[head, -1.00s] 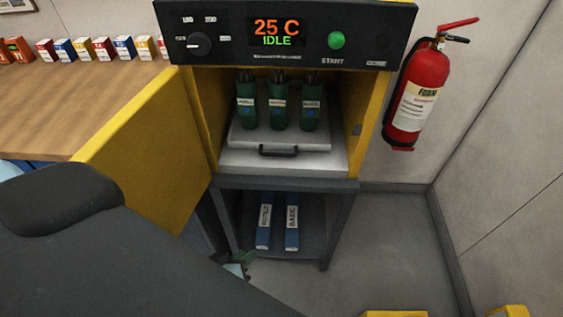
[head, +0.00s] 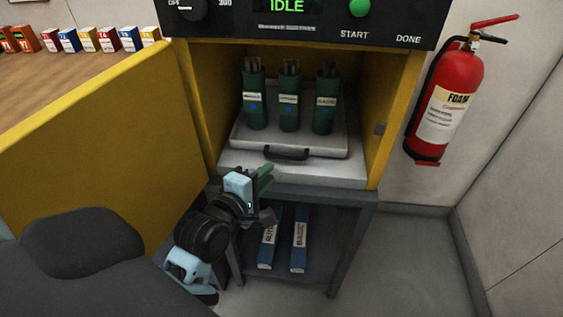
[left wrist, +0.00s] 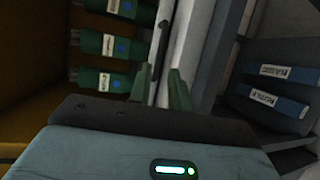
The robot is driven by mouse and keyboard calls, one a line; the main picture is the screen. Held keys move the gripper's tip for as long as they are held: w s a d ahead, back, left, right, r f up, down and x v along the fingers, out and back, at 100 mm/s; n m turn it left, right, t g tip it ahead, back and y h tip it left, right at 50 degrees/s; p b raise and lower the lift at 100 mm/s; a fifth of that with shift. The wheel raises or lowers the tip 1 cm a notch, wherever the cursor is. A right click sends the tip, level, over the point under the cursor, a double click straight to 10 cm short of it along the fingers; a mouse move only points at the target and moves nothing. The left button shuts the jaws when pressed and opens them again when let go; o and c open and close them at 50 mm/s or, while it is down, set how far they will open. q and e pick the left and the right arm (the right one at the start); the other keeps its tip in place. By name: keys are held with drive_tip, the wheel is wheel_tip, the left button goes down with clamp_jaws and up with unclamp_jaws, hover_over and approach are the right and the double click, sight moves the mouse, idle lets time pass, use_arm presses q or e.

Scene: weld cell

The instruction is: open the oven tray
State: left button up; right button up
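The oven (head: 400,110) stands with its yellow door (head: 120,135) swung open to the left. Inside, a light grey tray (head: 322,147) carries three green canisters (head: 290,103) of rods. A dark handle (head: 286,153) is on the tray's front edge. My left gripper (head: 265,180) is below and left of the handle, in front of the oven's lower front edge, apart from the handle. In the left wrist view its two green fingers (left wrist: 162,88) are spread with a gap and nothing visibly held. My right gripper is not in view.
A shelf under the oven holds two blue boxes (head: 299,240). A fire extinguisher (head: 445,105) hangs on the wall at right. A wooden bench (head: 45,85) with several small boxes is at left, behind the door. The floor at right is clear.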

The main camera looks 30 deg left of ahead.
sight(284, 158)
use_arm(q)
drive_tip(key=w, duration=0.3)
drive_tip(key=w+f, duration=0.1)
drive_tip(key=w, duration=0.3)
drive_tip(key=shift+a+f+b, duration=0.2)
drive_tip(key=shift+b, duration=0.15)
drive_tip(key=shift+c, duration=0.3)
clamp_jaws()
